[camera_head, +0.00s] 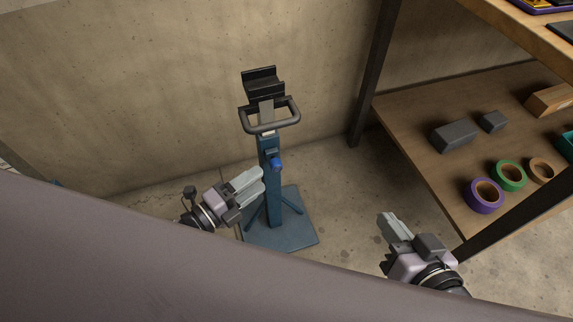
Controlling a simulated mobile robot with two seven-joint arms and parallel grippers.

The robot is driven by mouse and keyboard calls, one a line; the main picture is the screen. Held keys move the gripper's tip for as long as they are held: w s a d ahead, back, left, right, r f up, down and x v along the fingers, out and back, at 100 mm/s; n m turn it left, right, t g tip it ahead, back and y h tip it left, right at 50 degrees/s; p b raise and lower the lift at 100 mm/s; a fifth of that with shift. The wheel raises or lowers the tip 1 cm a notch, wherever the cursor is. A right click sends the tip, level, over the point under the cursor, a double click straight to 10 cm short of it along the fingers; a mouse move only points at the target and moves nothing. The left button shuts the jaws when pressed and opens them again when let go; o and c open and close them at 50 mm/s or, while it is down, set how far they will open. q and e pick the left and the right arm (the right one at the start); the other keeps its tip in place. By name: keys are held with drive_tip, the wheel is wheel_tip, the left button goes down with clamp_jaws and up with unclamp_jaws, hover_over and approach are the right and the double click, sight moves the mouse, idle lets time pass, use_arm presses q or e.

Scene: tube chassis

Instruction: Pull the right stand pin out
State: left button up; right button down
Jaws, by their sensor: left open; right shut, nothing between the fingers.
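A blue stand (272,204) stands upright on a flat square base near the wall, with a black cradle (264,84) on top and a dark loop handle (283,122) below it. A bright blue knob (276,164), which looks like the stand pin, sits on the front of the post. My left gripper (260,182) is open and empty, just left of the post and a little below the knob. I cannot tell whether it touches the post. My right gripper (385,216) is shut and empty, well to the right of the stand.
A wooden shelf unit (415,115) stands at the right, with dark blocks (454,136) and tape rolls (484,196) on it. Its dark leg is near my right gripper. A large grey-purple surface (120,255) fills the foreground. Concrete floor is clear between stand and shelf.

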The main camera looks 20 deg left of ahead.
sight(277, 170)
use_arm(q)
drive_tip(key=shift+b+x, duration=0.8)
drive_tip(key=shift+x, duration=2.8)
